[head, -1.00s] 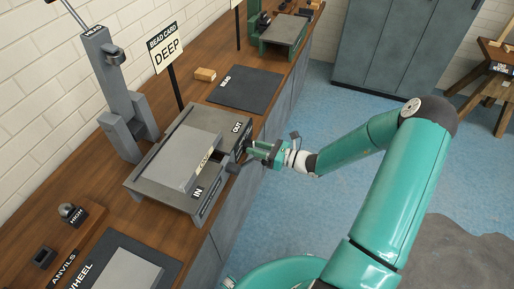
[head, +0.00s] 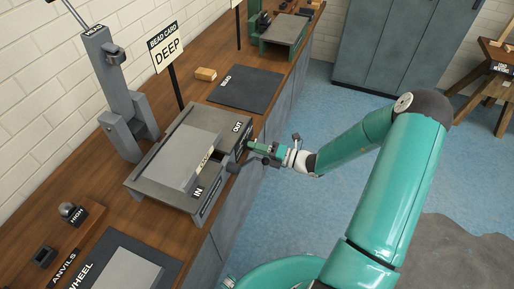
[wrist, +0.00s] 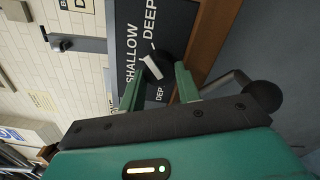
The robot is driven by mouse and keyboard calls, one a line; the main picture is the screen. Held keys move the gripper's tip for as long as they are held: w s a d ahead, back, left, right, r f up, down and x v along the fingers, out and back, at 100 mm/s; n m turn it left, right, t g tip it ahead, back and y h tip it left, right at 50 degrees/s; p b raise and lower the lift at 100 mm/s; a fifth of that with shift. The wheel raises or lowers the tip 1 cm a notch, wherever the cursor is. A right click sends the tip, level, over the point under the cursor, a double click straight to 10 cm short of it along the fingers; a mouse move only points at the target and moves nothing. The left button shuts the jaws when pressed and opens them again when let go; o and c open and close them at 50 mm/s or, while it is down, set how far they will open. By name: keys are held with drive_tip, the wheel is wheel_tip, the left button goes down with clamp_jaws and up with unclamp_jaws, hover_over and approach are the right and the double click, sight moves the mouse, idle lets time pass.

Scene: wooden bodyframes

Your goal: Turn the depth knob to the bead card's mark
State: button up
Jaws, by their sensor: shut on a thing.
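The bead card (head: 166,50) stands on a post at the back of the bench and reads DEEP. The depth knob (wrist: 158,66) is dark with a white pointer mark, on a dark panel (wrist: 172,22) lettered SHALLOW and DEEP in the wrist view. The white mark lies near both words; I cannot tell exactly which setting it meets. My gripper (wrist: 158,88) has its green fingers on either side of the knob, shut on it. In the head view my gripper (head: 256,147) is at the front side of the grey machine (head: 160,190), and the knob is hidden.
A crank handle with a round dark grip (wrist: 262,94) sits close beside my fingers. A dark BEAD mat (head: 246,88) and a small wooden block (head: 206,74) lie behind the machine. The floor (head: 290,190) in front of the bench is clear.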

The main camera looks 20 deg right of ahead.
drive_tip(key=shift+d+m, duration=0.1)
drive_tip(key=shift+m, duration=1.1)
drive_tip(key=o, duration=1)
drive_tip(key=v, duration=1.3)
drive_tip(key=shift+s+d, duration=0.3)
